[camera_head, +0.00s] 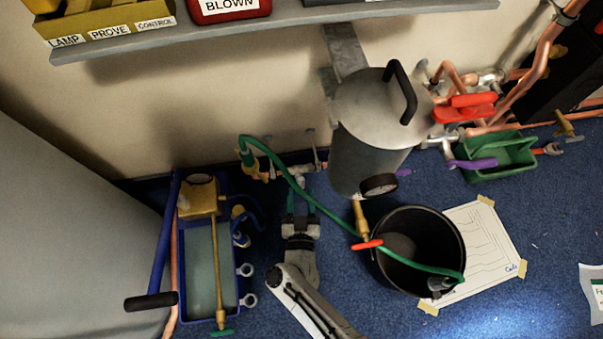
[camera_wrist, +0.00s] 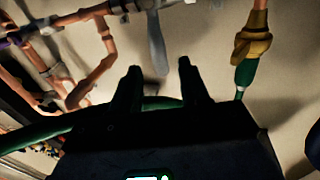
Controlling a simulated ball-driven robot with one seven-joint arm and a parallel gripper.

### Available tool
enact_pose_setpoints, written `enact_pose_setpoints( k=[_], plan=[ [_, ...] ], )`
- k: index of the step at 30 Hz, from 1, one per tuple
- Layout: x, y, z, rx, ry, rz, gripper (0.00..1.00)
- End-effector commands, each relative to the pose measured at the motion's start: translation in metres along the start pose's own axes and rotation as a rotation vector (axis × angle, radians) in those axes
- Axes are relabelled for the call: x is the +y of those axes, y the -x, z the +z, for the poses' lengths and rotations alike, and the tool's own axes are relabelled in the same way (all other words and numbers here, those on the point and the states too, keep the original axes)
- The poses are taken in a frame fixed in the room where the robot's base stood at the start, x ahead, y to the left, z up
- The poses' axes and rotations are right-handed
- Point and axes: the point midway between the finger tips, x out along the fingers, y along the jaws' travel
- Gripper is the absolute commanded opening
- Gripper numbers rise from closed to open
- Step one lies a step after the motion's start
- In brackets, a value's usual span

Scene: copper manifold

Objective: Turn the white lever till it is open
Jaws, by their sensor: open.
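The white lever (camera_wrist: 157,48) looks pale grey in the wrist view and hangs down in the picture from a valve on the copper pipe run. In the head view that valve (camera_head: 306,169) sits low by the wall, between the green hose fitting and the steel pot; the lever is small and hard to make out there. My gripper (camera_head: 301,201) is open and points at the valve from the front. In the wrist view its two dark fingers (camera_wrist: 160,67) stand apart, with the lever's end appearing between their tips. I cannot tell whether they touch it.
A green hose (camera_head: 290,180) runs past my gripper into a black bucket (camera_head: 413,222). A steel pot (camera_head: 357,150) stands close on the right. A blue pump trough (camera_head: 231,285) stands on the left. A shelf (camera_head: 300,17) overhangs behind.

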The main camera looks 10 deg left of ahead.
Motion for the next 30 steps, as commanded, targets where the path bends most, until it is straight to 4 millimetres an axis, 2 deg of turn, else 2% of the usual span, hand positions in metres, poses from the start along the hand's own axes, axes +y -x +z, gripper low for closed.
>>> enact_pose_setpoints(
  k=[1,6,12,24,30],
  plan=[
    [0.000,-0.011,0.004,0.003,-0.002,0.003,0.45],
    [0.000,-0.040,0.003,0.002,-0.003,0.001,0.45],
    [0.000,-0.061,0.002,0.001,-0.001,0.000,0.45],
    [0.000,-0.067,-0.001,0.001,0.000,-0.002,0.44],
    [0.000,-0.066,0.000,0.001,0.000,-0.002,0.25]
  ],
)
